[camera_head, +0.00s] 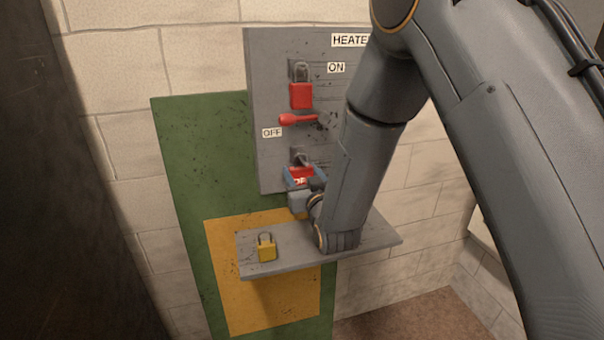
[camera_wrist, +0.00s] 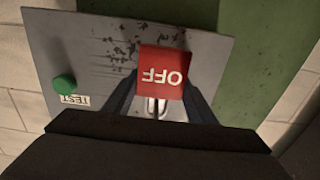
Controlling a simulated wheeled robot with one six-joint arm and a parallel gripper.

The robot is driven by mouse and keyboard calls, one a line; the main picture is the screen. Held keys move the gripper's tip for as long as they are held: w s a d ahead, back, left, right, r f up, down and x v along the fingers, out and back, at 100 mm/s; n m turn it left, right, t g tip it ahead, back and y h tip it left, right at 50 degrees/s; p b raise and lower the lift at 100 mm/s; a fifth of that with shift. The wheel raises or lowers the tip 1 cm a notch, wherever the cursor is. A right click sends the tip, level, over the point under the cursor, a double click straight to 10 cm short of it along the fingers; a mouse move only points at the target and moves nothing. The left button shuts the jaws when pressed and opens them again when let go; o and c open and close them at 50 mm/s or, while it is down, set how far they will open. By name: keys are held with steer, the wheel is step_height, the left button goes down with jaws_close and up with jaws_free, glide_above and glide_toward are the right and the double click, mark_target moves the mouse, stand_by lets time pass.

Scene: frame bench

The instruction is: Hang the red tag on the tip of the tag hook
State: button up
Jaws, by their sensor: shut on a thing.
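The red tag (camera_head: 301,172) with white lettering is at my gripper (camera_head: 304,181), low on the grey panel. In the wrist view the tag (camera_wrist: 162,72) reads "OFF" upside down and sits between the dark fingers of my gripper (camera_wrist: 158,98), which is shut on it. The tag hook (camera_head: 302,157) is a small metal piece on the panel, directly above the tag in the head view. A pale metal piece shows below the tag in the wrist view. I cannot tell whether tag and hook touch.
The grey panel (camera_head: 276,70) carries a red padlock (camera_head: 301,96) and a red lever (camera_head: 297,119) above the hook. A yellow padlock (camera_head: 267,249) stands on the grey shelf (camera_head: 290,262) below. A green button (camera_wrist: 64,88) shows in the wrist view.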

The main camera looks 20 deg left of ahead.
steer(key=o, duration=1.2)
steer(key=shift+s, duration=0.1)
steer(key=b+v, duration=0.2)
steer(key=v, duration=0.5)
steer(key=d+f+m+g+h, duration=0.2)
steer(key=d+f+g+h, duration=0.15)
steer(key=d, duration=0.55)
steer(key=d+f+m+g+h, duration=0.1)
steer(key=d+f+g+h, duration=0.2)
steer(key=d, duration=0.7)
steer(key=s+d+m+g+h, duration=0.1)
steer(key=s+d+g, duration=0.1)
steer(key=s+d, duration=0.3)
steer(key=s+d+f+m+g+h, duration=0.1)
steer(key=s+d+g, duration=0.2)
steer(key=s+d, duration=0.3)
steer(key=s+d+f+m+g+h, duration=0.1)
steer(key=s+d+g, duration=0.1)
steer(key=s+d, duration=0.3)
steer(key=shift+s+d+f+g, duration=0.15)
steer(key=shift+s+g, duration=0.05)
steer(key=shift+s, duration=1)
steer(key=shift+s+d+f+g, duration=0.1)
steer(key=shift+s+d+g, duration=0.05)
steer(key=shift+s, duration=1.05)
